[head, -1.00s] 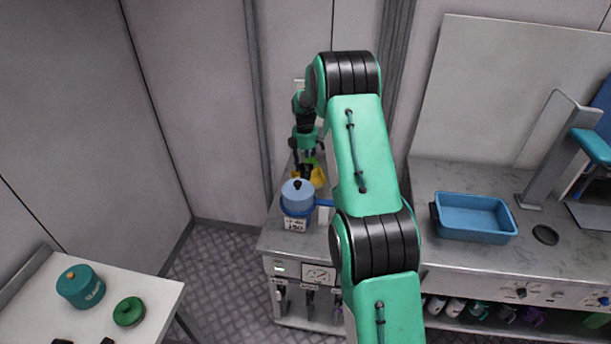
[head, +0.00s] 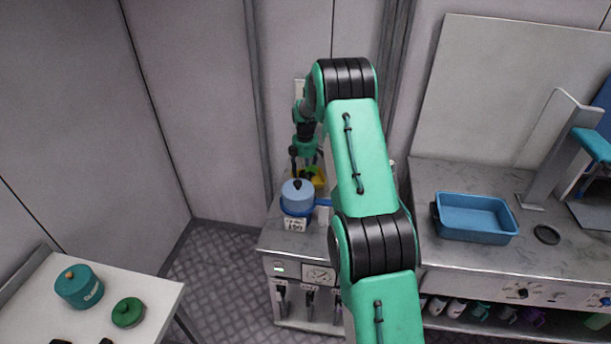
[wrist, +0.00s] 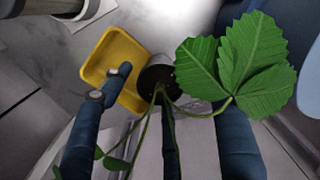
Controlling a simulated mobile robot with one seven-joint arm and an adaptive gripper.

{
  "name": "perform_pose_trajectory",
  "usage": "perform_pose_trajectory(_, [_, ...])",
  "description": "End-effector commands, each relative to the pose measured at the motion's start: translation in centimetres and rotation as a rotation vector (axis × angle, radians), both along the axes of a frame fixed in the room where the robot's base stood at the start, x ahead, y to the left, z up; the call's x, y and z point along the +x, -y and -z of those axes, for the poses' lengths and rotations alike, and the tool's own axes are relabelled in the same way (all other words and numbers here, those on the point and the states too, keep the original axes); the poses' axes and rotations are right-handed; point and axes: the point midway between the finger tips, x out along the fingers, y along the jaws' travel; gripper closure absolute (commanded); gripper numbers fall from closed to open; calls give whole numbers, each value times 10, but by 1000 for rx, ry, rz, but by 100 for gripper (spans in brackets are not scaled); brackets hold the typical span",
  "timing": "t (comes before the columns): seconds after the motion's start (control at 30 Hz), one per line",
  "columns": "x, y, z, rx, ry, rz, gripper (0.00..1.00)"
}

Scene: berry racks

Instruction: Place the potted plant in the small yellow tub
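The potted plant (wrist: 250,62) shows large green leaves and long stems rising from dark soil in the wrist view. Its pot overlaps the right side of the small yellow tub (wrist: 98,52); I cannot tell whether the base rests on the tub's floor. In the head view the yellow tub (head: 320,180) stands behind a blue lidded pot, with a bit of green and a dark patch at it. My gripper (head: 306,167) is above the tub, its fingers spread. In the wrist view the blue fingers of my gripper (wrist: 165,105) stand apart around the stems, not closed on the pot.
The blue lidded pot (head: 297,196) stands close in front of the tub on the narrow counter. A blue basin (head: 474,218) is on the right counter. A white table (head: 150,292) at lower left holds a teal pot (head: 79,287) and a green round item (head: 128,312).

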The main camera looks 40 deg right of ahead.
Motion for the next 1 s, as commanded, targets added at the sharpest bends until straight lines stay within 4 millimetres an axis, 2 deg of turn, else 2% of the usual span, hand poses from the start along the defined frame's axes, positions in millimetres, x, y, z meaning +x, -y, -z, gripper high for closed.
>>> perform_pose_trajectory(0.27, [0,0,0,0,0,0,38])
perform_pose_trajectory(0.47, [0,0,-9,0,0,0,38])
perform_pose_trajectory(0.67, [1,0,-32,-1,3,0,38])
perform_pose_trajectory(1.0, [1,0,-87,-1,2,0,38])
